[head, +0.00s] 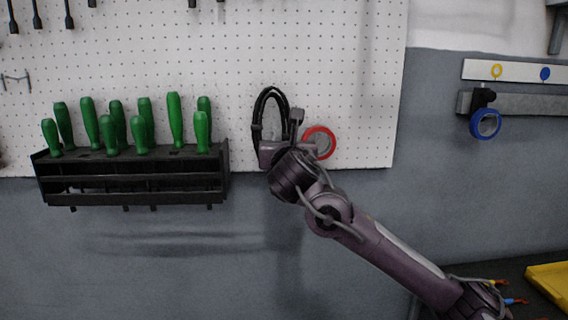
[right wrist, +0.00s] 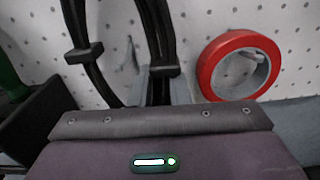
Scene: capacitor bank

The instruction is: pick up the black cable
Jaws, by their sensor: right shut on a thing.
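The black cable (head: 270,98) is a coiled loop hanging against the white pegboard, upright. In the right wrist view the cable (right wrist: 160,35) shows as dark strands with small black ties, running down behind my gripper's body. My right gripper (head: 278,138) is at the lower part of the loop and is shut on the cable. Its fingertips and the exact grip point are largely hidden in the right wrist view. My left gripper is in neither view.
A red tape roll (head: 319,142) hangs just right of the gripper. A black rack (head: 130,185) with several green-handled screwdrivers (head: 174,120) is at left. A blue tape roll (head: 486,124) hangs at right. A yellow tray (head: 550,280) sits lower right.

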